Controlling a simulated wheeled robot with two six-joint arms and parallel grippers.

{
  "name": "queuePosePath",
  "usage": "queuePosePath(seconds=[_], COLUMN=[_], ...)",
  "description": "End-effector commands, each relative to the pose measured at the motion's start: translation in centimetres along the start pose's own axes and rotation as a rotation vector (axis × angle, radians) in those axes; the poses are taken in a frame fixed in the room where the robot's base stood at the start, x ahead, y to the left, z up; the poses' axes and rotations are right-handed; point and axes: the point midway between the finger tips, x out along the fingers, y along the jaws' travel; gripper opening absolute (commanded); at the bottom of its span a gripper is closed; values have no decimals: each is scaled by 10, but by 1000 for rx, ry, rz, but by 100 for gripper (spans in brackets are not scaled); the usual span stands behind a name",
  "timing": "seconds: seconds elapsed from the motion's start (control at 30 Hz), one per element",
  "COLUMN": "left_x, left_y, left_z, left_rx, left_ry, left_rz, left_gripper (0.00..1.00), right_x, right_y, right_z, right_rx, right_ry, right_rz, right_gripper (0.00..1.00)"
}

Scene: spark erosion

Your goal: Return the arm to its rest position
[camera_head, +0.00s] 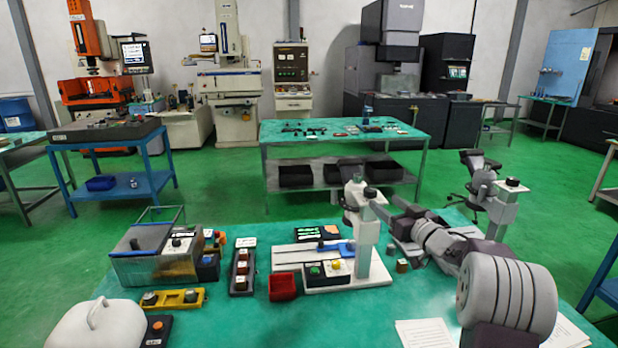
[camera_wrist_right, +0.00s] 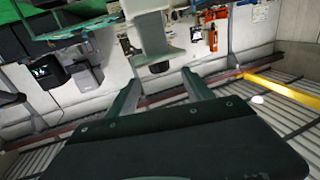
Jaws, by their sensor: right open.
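My right gripper (camera_head: 400,222) is above the far right part of the green-topped table (camera_head: 225,318), just right of a white upright stand (camera_head: 368,235). Its arm reaches in from the lower right. In the right wrist view the two fingers of my right gripper (camera_wrist_right: 160,88) are apart. Nothing is seen held between them. That view looks out into the room and appears upside down. My left gripper is not in view.
The table holds a clear-sided box (camera_head: 152,262), a yellow bar (camera_head: 172,299), a red bin (camera_head: 283,286), a small brass piece (camera_head: 402,265) and papers (camera_head: 425,333). A second stand (camera_head: 505,207) is behind my arm. A workbench (camera_head: 345,130) stands farther back, with green floor between.

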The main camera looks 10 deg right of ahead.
Motion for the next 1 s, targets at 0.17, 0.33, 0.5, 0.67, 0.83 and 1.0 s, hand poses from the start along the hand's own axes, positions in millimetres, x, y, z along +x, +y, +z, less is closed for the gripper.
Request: queuePosePath(seconds=[0.17, 0.33, 0.5, 0.67, 0.83, 1.0], left_x=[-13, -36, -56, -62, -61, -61], left_y=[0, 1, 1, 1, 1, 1], left_z=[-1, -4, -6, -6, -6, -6], left_rx=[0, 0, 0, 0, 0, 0], left_ry=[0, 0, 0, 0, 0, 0], left_rz=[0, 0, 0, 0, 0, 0], left_gripper=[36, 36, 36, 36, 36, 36], right_x=[19, 25, -17, -96, -208, -283], right_y=[-53, -153, -198, -208, -218, -236], right_z=[-36, -76, -5, 86, 169, 200], right_rx=[-26, 42, 149, 171, 200, 216], right_ry=[30, 27, -305, -679, -1103, -1391], right_rz=[-93, -185, 21, 156, 233, 209], right_gripper=[59, 59, 59, 59, 59, 59])
